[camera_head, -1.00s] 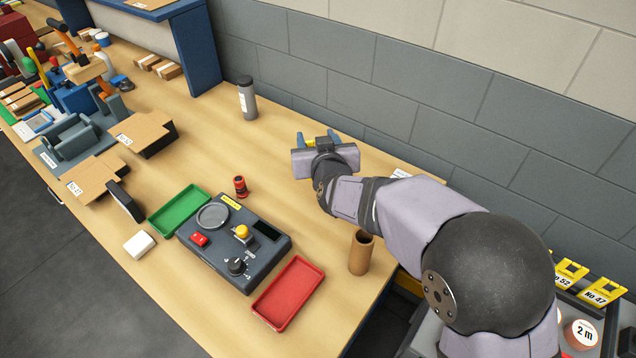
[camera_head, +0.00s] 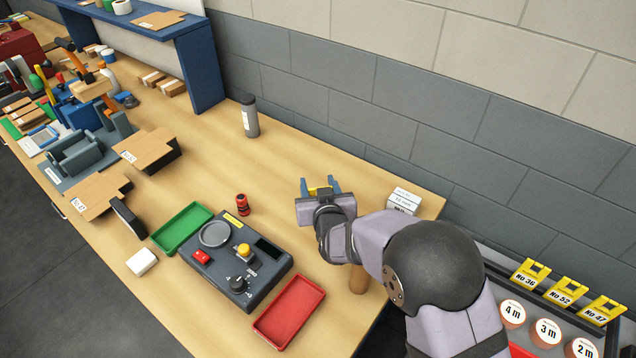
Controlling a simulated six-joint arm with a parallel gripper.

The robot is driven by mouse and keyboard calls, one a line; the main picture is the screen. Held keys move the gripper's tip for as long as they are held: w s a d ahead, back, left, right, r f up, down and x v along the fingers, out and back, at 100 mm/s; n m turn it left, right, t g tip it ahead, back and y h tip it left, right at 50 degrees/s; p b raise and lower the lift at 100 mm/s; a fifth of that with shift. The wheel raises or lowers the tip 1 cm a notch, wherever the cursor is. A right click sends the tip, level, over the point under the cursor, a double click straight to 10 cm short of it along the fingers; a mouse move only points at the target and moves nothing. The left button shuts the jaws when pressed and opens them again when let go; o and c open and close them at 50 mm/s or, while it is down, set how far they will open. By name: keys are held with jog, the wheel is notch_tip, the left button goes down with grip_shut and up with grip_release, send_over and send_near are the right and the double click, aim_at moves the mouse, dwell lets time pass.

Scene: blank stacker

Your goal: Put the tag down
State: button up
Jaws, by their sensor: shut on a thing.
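My gripper (camera_head: 319,187) is over the right part of the wooden bench, with its blue fingers pointing towards the wall. It is shut on a yellow tag (camera_head: 320,191), of which only a small yellow part shows between the fingers. The wrist hides the rest of the tag and any writing on it. I cannot tell whether the tag touches the bench top.
A white box (camera_head: 403,201) stands right of my gripper. A red-black cylinder (camera_head: 242,204), grey bottle (camera_head: 249,117) and grey console (camera_head: 237,258) are to the left. A red tray (camera_head: 289,311) lies in front. More yellow tags (camera_head: 566,291) stand in a rack at right.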

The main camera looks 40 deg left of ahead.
jog(key=shift+f, duration=0.2)
jog(key=o, duration=1)
jog(key=shift+o, duration=0.2)
jog(key=shift+r, duration=0.15)
jog(key=shift+r, duration=0.15)
jog(key=shift+s+d, duration=0.2)
jog(key=shift+s, duration=0.05)
jog(key=b+v, duration=0.3)
jog(key=v, duration=0.8)
jog(key=shift+s+d, duration=0.15)
